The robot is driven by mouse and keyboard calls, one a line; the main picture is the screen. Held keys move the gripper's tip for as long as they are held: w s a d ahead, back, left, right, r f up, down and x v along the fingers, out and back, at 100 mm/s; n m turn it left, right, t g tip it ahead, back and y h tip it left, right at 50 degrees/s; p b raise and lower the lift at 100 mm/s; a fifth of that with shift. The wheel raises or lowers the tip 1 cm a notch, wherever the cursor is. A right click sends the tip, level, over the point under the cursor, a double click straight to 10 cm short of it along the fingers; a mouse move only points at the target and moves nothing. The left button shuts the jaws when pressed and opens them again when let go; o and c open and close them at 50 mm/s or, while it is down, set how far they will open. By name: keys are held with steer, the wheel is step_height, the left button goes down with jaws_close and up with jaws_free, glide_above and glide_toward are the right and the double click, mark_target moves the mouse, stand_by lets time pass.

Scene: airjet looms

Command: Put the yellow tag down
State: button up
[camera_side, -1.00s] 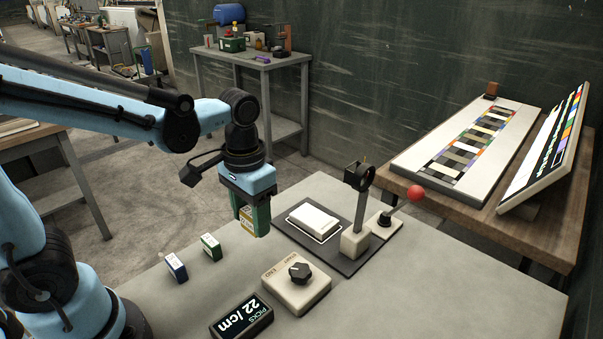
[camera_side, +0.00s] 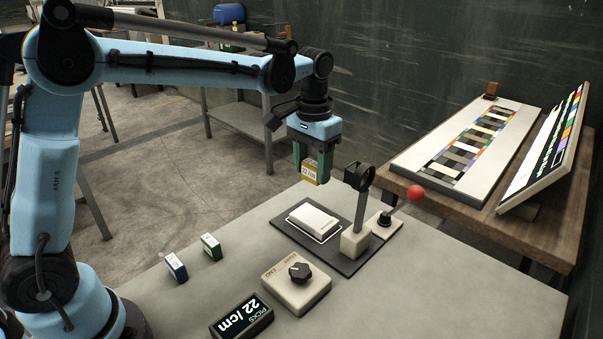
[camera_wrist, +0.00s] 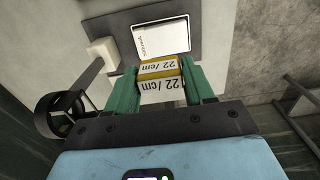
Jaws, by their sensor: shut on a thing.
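My gripper (camera_side: 318,168) is shut on the yellow tag (camera_side: 310,172), which reads "22 /cm". It holds the tag in the air, above the far edge of the grey table and beyond the white pad. In the wrist view the green fingers of my gripper (camera_wrist: 158,88) press both sides of the yellow tag (camera_wrist: 158,70). The white pad (camera_side: 313,220) lies on a dark plate (camera_side: 285,232). The white pad also shows in the wrist view (camera_wrist: 162,38), past the tag. The tag's underside is hidden in the side view.
A lens on a post (camera_side: 356,200) and a red-knobbed lever (camera_side: 400,205) stand right of the pad. A blue tag (camera_side: 176,268) and a green tag (camera_side: 211,247) stand at left. A dial box (camera_side: 297,285) and a "22 /cm" display (camera_side: 241,318) are in front. The table's right front is clear.

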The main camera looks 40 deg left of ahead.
mark_target(314, 217)
steer(key=shift+w+a+f, duration=0.1)
steer(key=shift+w, duration=0.25)
steer(key=shift+w+f, duration=0.15)
steer(key=shift+f, duration=0.15)
step_height(314, 217, down, 9)
steer(key=shift+f, duration=0.2)
steer(key=shift+f, duration=0.15)
steer(key=o, duration=1)
